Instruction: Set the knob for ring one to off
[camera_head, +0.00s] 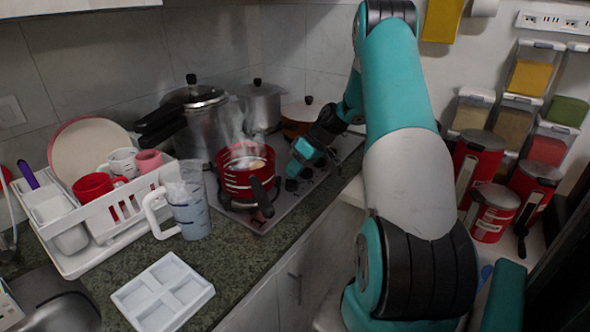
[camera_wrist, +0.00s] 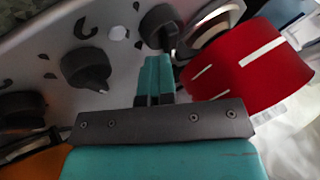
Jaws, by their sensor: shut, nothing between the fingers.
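The stove knobs are dark and round, set in a row on the hob's steel panel. In the wrist view one knob (camera_wrist: 160,27) is just beyond my fingertips, a second knob (camera_wrist: 85,68) is to their left, and a third (camera_wrist: 22,104) is at the left edge. I cannot tell which belongs to ring one. My gripper (camera_wrist: 157,62) is shut and empty, its teal fingers close to the first knob; I cannot tell if they touch it. In the head view my gripper (camera_head: 297,160) is over the knob row (camera_head: 293,184), partly hiding it.
A steaming red pot (camera_head: 236,184) stands on the hob left of my gripper; its red side (camera_wrist: 248,62) fills the wrist view's right. Large steel pots (camera_head: 203,125) stand behind. A measuring jug (camera_head: 187,200), dish rack (camera_head: 75,262) and white tray (camera_head: 150,311) are on the counter.

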